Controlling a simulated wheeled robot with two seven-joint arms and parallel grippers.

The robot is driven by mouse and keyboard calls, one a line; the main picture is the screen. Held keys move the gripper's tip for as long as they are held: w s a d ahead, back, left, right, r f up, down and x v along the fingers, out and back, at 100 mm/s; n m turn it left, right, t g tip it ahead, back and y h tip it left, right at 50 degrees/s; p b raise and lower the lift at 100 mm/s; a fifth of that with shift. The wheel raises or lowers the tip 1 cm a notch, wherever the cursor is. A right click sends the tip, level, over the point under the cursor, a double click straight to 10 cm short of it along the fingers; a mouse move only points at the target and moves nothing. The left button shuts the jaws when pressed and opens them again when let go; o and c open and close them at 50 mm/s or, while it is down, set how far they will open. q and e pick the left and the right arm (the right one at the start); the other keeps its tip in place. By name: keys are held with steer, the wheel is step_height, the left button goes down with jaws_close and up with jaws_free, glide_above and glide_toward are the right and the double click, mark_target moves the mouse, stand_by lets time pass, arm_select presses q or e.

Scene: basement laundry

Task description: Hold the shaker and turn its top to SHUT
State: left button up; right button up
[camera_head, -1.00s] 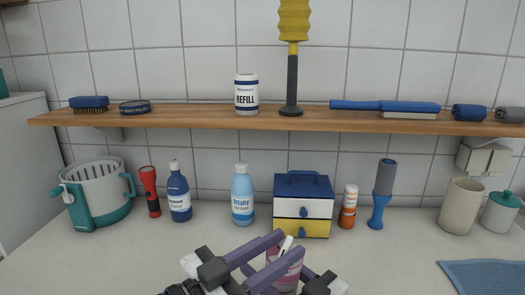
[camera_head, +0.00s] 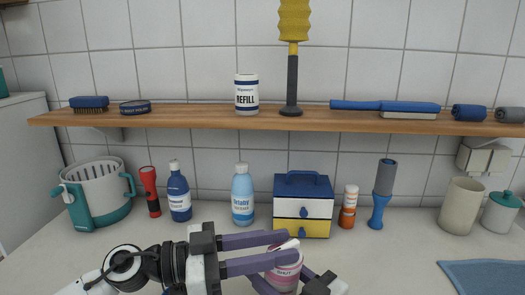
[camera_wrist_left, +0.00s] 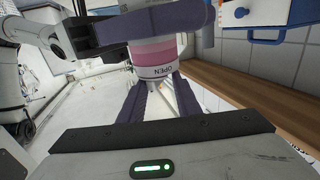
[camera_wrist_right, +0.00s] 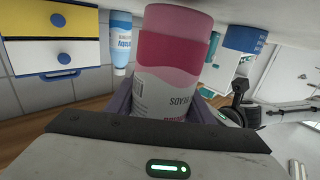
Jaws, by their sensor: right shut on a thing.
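The shaker is a pink and white cylinder low in the middle of the head view, with SHUT (camera_head: 284,272) readable on its side. It fills much of the right wrist view (camera_wrist_right: 175,65). In the left wrist view, OPEN shows on its white band (camera_wrist_left: 158,72). A narrow white top piece (camera_head: 288,244) stands above the body. My left gripper (camera_head: 291,247) has its purple fingers on either side of this top piece, with a gap between them. My right gripper (camera_wrist_right: 165,105) is shut on the shaker's body. The fingers hide part of the shaker.
Behind stand a drawer box (camera_head: 287,209), a light blue bottle (camera_head: 242,206), an orange-brown bottle (camera_head: 348,210) and a blue-handled tool (camera_head: 376,212). A wooden shelf (camera_head: 200,120) runs above. The counter (camera_head: 395,265) right of the grippers is clear up to a blue cloth (camera_head: 488,275).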

arm_select(q)
steer(key=m+g, duration=0.2)
steer(key=g, duration=0.1)
steer(key=m+g, duration=0.1)
steer(key=g, duration=0.1)
steer(key=shift+w+r+h, duration=0.15)
steer(key=shift+w+h, duration=0.2)
steer(key=shift+h, duration=0.05)
steer(key=a, duration=1.2)
steer(key=w+d+r+n+t+h, duration=0.2)
steer(key=w+d+r+n+t, duration=0.6)
steer(key=w+r+n+t, duration=0.4)
steer(key=w+d+f+n+t+y, duration=0.2)
steer(key=w+d+n+t+y, duration=0.1)
steer(key=w+d+n+y, duration=0.35)
steer(key=w+a+f+n+g+y, duration=0.1)
steer(key=w+a+f+g+y, duration=0.1)
steer(key=w+a+y, duration=0.3)
steer(key=shift+w+a+f+y, duration=0.15)
steer(key=shift+a+f+y, duration=0.25)
steer(key=shift+a, duration=0.3)
steer(key=shift+r, duration=0.1)
